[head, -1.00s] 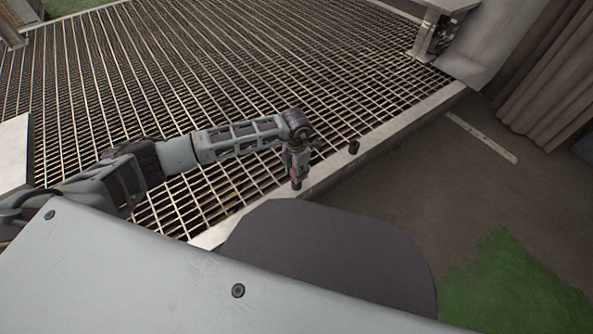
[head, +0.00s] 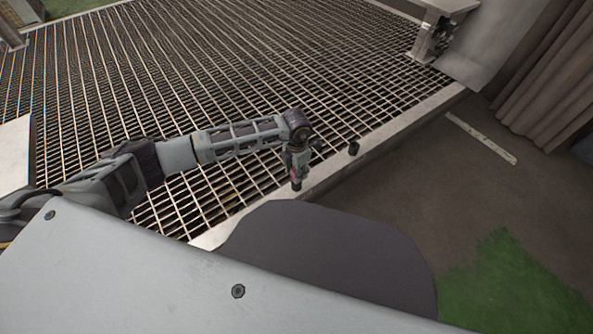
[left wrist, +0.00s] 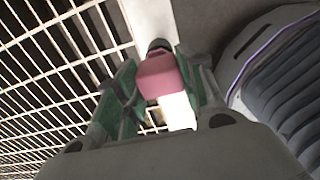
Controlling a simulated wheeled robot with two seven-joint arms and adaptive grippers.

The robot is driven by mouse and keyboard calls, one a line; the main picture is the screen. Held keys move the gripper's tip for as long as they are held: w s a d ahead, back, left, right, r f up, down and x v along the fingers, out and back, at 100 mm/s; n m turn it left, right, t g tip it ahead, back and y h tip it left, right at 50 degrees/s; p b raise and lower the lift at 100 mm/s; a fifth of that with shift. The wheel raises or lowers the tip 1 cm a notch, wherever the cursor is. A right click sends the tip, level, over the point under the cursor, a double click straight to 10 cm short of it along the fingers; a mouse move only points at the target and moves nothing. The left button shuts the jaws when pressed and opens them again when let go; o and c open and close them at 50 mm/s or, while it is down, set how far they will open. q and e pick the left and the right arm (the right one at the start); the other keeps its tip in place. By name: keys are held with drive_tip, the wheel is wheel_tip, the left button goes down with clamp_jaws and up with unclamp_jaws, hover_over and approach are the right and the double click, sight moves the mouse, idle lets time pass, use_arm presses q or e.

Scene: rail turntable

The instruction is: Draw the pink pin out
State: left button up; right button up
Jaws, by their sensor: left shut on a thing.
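The pink pin (left wrist: 160,76) sits between the green-padded fingers of my left gripper (left wrist: 155,90) in the left wrist view. The gripper is shut on it. My right gripper is not in view.
A metal grating (head: 200,60) fills the left and back. Brown floor (head: 400,210) lies open on the right, with a green patch (head: 510,285) and a curtain (head: 550,80) beyond.

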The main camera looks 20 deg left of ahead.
use_arm(q)
drive_tip(key=shift+r, duration=0.3)
drive_tip(key=shift+r+p, duration=0.35)
drive_tip(key=shift+p, duration=0.05)
drive_tip(key=shift+r+p, duration=1.9)
drive_tip(key=shift+r, duration=0.6)
drive_tip(key=shift+r+p, duration=1.7)
drive_tip(key=shift+r, duration=0.75)
